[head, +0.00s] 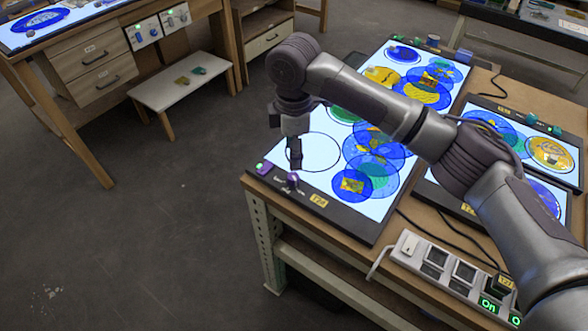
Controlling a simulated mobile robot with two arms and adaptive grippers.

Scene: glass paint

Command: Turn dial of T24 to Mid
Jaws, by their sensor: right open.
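The light pad T24 (350,221) lies on the near-left part of the wooden bench, lit, with a yellow tag (319,200) reading T24 on its front frame. Its small purple dial (293,180) sits on the front edge, left of the tag, with small markings around it that I cannot read. My right gripper (295,166) points down just above and behind the dial in the picture. It is open with nothing seen between its fingers. Whether it touches the dial cannot be told. My left gripper is not in view.
A purple switch with a green light (263,168) sits at the pad's left corner. Painted glass discs (352,185) cover the pad's right side. A power strip (437,262) with cables lies at the bench's front. Open floor (150,240) is at the left.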

